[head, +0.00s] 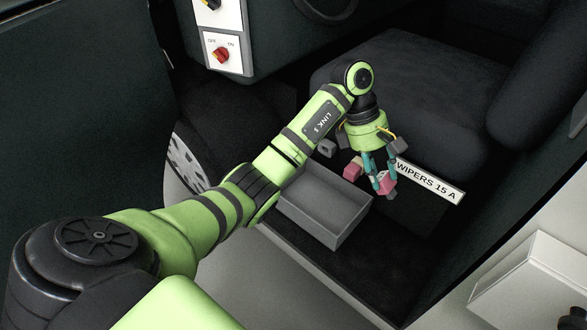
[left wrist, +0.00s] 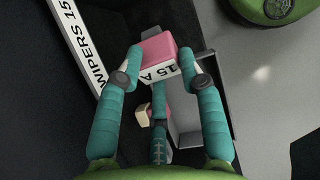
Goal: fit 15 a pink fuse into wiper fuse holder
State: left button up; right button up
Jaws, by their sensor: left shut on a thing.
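My left gripper (head: 378,178) is shut on a pink fuse (head: 387,184), above and beside the grey bin. In the left wrist view the pink block (left wrist: 158,50) sits between the teal fingers (left wrist: 157,72), and its white face reads "15 A". A white label (head: 428,181) reading "WIPERS 15 A" is just right of the gripper; it also shows in the left wrist view (left wrist: 82,48). The fuse looks close to the label, but I cannot tell whether they touch. The wiper fuse holder's slot is not clearly visible. My right gripper is out of view.
A grey open bin (head: 311,218) stands below left of the gripper. A smaller pinkish block (head: 353,169) is beside the fingers. A dark seat (head: 410,75) lies behind. A switch panel (head: 222,54) is at upper left. A pale box (head: 530,278) is at lower right.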

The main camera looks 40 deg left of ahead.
pick_arm(q)
jog(key=a+n+t, duration=0.1)
jog(key=n, duration=0.1)
jog(key=w+a+n+t+h, duration=0.1)
jog(key=a, duration=0.1)
jog(key=a+n+t, duration=0.1)
jog(key=n, duration=0.1)
jog(key=shift+w+a+f+n+t+h, duration=0.2)
jog(key=shift+w+a+n+t+h, duration=0.1)
jog(key=shift+w+h, duration=0.1)
jog(key=s+a+f+n+t+y, duration=0.1)
jog(key=a+f+n+t+y, duration=0.1)
jog(key=a+f+n+t, duration=0.1)
jog(key=s+a+f+n+t+y, duration=0.2)
jog(key=a+f+n+t, duration=0.1)
jog(key=a, duration=0.4)
jog(key=s+a+f+n+t+y, duration=0.2)
jog(key=a+f+n+t, duration=0.2)
jog(key=a+f+n, duration=0.1)
jog(key=shift+s+a+f+n+p, duration=0.15)
jog(key=shift+a+f+n+p, duration=0.2)
jog(key=shift+a+f, duration=0.2)
jog(key=w+b, duration=0.1)
jog(key=w+t+b, duration=0.1)
jog(key=shift+w+d+b, duration=0.2)
jog(key=shift+w+b, duration=0.1)
jog(key=shift+w, duration=0.05)
jog(key=shift+w+d, duration=0.1)
jog(key=shift+w, duration=1.2)
jog(key=shift+c, duration=0.2)
